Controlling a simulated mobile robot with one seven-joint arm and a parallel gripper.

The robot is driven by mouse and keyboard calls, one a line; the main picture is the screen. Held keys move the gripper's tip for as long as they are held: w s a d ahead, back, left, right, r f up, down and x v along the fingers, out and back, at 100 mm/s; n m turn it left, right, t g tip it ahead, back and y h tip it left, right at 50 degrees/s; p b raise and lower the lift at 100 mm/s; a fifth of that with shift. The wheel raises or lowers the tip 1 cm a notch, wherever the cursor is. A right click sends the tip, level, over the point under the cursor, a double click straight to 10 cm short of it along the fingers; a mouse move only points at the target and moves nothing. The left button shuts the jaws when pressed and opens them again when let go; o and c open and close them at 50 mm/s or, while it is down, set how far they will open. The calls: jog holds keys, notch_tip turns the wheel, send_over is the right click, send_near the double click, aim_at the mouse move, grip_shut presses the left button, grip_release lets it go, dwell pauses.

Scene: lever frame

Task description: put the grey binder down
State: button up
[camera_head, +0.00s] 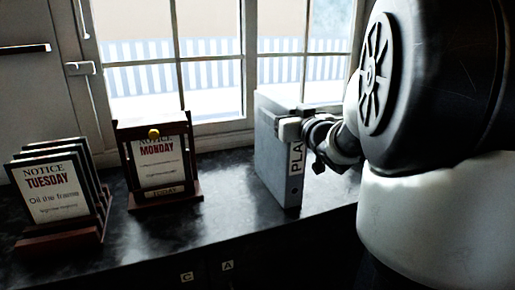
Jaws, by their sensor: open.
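The grey binder (272,165) stands upright on the dark counter (232,215), in front of the window. Its spine faces me and carries a white label with dark letters, partly hidden. My gripper (291,129) is at the upper part of the binder's spine, coming from the right. It is open. I cannot tell whether its fingers touch the binder.
A wooden frame (165,201) holding a "MONDAY" notice (158,165) with a yellow knob stands left of the binder. A rack (62,238) of several notices, "TUESDAY" in front, stands at far left. Counter is clear between frame and binder. Window (215,85) behind.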

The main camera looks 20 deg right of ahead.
jog(key=shift+s+r, duration=0.1)
jog(key=shift+s, duration=0.1)
jog(key=shift+c, duration=1)
grip_shut()
jog(key=shift+r, duration=0.1)
